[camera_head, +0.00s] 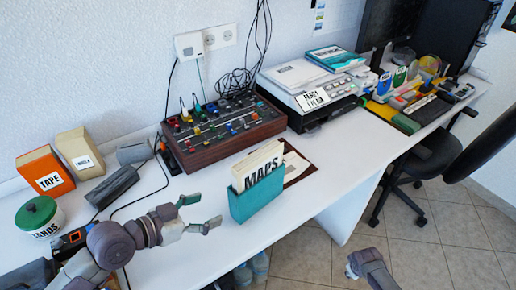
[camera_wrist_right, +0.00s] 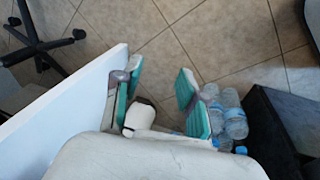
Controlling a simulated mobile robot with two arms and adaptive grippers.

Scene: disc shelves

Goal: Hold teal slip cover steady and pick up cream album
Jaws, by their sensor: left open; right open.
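The teal slip cover (camera_head: 256,205) stands upright on the white table near its front edge. The cream album (camera_head: 258,160) stands in it, its upper part showing above the cover with a label reading MAPS; its lower part is hidden. My left gripper (camera_head: 201,213) is open and empty, left of the teal cover and apart from it, its fingers pointing towards it. My right gripper (camera_wrist_right: 160,82) is open and empty in the right wrist view, beside the table edge with floor below it. Part of my right arm shows at the bottom of the head view, off the table.
A wooden mixer box (camera_head: 225,132) and a printer (camera_head: 312,90) stand behind. An orange TAPE box (camera_head: 45,172) and a green-lidded jar (camera_head: 39,216) are at the left. Water bottles (camera_wrist_right: 232,118) stand on the floor. An office chair (camera_head: 425,155) is at the right.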

